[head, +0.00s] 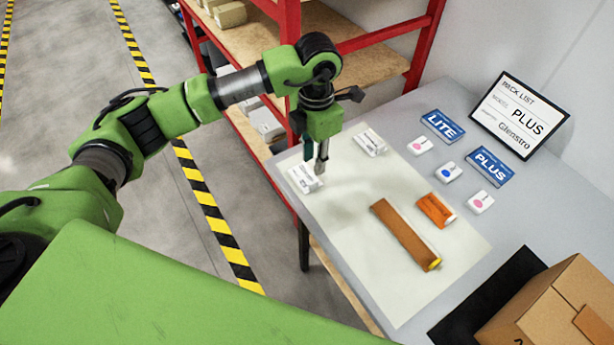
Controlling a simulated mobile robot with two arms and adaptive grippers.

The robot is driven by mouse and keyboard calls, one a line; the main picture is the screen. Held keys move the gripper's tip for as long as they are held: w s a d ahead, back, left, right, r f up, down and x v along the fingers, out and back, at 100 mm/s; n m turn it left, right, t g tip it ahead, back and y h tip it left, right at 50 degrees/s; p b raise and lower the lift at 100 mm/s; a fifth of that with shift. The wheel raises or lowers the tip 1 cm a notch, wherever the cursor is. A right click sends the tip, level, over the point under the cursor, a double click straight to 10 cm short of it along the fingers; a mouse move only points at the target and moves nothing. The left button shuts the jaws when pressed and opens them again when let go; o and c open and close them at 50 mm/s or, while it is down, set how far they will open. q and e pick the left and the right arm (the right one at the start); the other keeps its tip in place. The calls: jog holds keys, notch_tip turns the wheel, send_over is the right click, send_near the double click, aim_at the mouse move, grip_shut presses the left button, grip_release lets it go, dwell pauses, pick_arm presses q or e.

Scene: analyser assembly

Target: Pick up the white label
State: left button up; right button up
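A small white piece with dark print (305,179) lies at the left edge of the pale mat, near the table's edge. A second white piece with print (370,143) lies at the mat's back edge. I cannot tell for sure which one is the white label. My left gripper (316,168) points down just over the nearer white piece and covers part of its right side. Its fingers are small here, so I cannot tell whether they are open or touching the piece. My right gripper is not in view.
On the pale mat (400,300) lie a long brown piece (403,232) and an orange packet (434,210). Blue LITE (442,126) and PLUS (490,167) cards, several small white pieces and a sign (519,115) stand behind. A cardboard box (550,305) is front right. A red-framed shelf (290,30) stands behind my arm.

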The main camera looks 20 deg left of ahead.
aim_at(314, 182)
pick_arm(q)
notch_tip(314, 182, down, 3)
jog(key=shift+f, duration=0.2)
jog(key=shift+s+d+f+p, duration=0.1)
jog(key=shift+f+p, duration=0.45)
jog(key=shift+p, duration=0.1)
notch_tip(314, 182, down, 4)
jog(key=shift+r+p, duration=0.2)
jog(key=shift+p, duration=0.4)
jog(key=shift+f, duration=0.35)
grip_shut()
